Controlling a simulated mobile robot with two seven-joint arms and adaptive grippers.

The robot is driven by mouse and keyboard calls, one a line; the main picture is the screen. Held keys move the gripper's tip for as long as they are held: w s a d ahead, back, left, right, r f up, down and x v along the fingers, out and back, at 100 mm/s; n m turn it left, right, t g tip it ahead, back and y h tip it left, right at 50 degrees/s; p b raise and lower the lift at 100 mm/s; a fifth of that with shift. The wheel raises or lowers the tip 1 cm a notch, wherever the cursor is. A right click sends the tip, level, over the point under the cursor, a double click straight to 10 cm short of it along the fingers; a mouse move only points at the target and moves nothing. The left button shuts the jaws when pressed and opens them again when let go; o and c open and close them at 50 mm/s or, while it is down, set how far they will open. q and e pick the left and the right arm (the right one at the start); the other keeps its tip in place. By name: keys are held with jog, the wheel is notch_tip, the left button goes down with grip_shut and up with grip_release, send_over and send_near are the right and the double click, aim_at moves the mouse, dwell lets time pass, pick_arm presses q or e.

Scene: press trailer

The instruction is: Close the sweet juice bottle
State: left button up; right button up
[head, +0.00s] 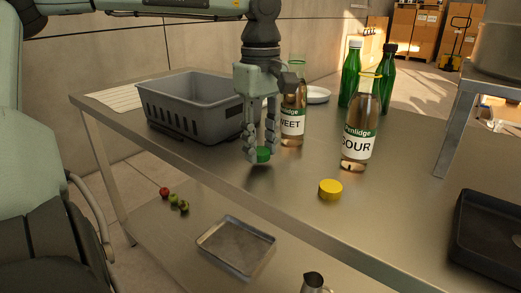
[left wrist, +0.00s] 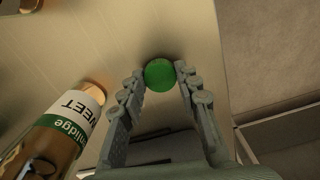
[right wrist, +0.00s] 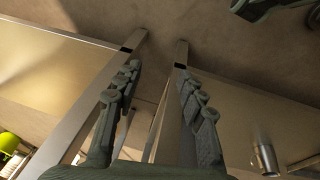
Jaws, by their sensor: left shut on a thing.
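The sweet juice bottle (head: 292,125) stands upright on the metal table, its upper part partly behind my left gripper; its label reads "SWEET" in the left wrist view (left wrist: 62,128). A green cap (head: 263,155) is between the fingertips of my left gripper (head: 261,151), at the table's front edge, left of and nearer than the bottle. The left wrist view shows the cap (left wrist: 160,75) with a fingertip at each side. The gripper points down. My right gripper (right wrist: 158,74) has its fingers apart with nothing between them, near the table's legs.
The sour bottle (head: 358,148) stands to the right, with a yellow cap (head: 330,189) in front. Two green bottles (head: 350,78) and a white plate (head: 318,95) are behind. A grey crate (head: 185,108) is left; a black tray (head: 490,235) is right. A metal tray (head: 236,247) lies below.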

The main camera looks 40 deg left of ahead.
aim_at(261, 150)
pick_arm(q)
notch_tip(261, 150, up, 3)
jog(key=shift+r, duration=0.1)
jog(key=s+a+r+b, duration=0.1)
jog(key=s+a+r, duration=0.5)
jog(key=s, duration=0.4)
jog(key=shift+r+b, duration=0.25)
jog(key=shift+b, duration=0.15)
pick_arm(e)
jog(key=shift+d+r, duration=0.2)
jog(key=shift+r, duration=2.05)
